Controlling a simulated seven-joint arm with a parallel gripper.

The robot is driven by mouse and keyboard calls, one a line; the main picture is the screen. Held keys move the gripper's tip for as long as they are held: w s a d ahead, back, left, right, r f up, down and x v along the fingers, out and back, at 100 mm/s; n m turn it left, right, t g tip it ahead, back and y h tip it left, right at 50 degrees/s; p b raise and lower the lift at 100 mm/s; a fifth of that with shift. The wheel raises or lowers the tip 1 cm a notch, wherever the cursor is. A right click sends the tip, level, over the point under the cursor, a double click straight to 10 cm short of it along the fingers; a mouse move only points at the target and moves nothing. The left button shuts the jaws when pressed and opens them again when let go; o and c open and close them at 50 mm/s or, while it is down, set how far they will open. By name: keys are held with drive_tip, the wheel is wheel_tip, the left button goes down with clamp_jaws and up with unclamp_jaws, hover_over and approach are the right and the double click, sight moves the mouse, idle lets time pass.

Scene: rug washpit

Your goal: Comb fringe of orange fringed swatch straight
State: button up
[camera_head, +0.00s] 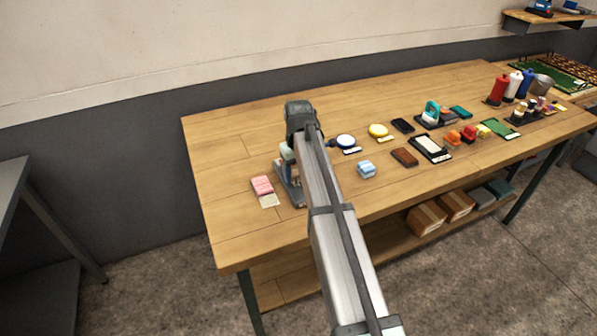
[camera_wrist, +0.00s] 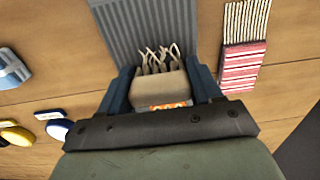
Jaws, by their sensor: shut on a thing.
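My gripper (camera_wrist: 162,74) has its two blue fingers on either side of a pale beige, block-like piece. An orange patterned patch shows at its near edge, and I take it as the orange fringed swatch (camera_wrist: 168,105). Its cream fringe (camera_wrist: 158,60) sticks out at the far side in bent, wavy, crossing strands. Beyond and under the fringe is a grey ribbed board (camera_wrist: 130,25), also partly visible in the head view (camera_head: 290,190). In the head view my gripper (camera_head: 286,168) is over this board; my arm hides most of the swatch. Contact between fringe and board cannot be told.
A pink striped swatch (camera_head: 262,185) with straight cream fringe lies left of the board. To the right are a light-blue block (camera_head: 366,169), a blue-and-white round item (camera_head: 346,141), a yellow one (camera_head: 378,131) and a brown block (camera_head: 405,157). The table's (camera_head: 225,140) left end is clear.

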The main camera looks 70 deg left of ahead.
drive_tip(key=shift+d, duration=2.5)
idle(0.4)
idle(0.4)
drive_tip(key=shift+a+r, duration=0.1)
drive_tip(key=shift+r, duration=2.4)
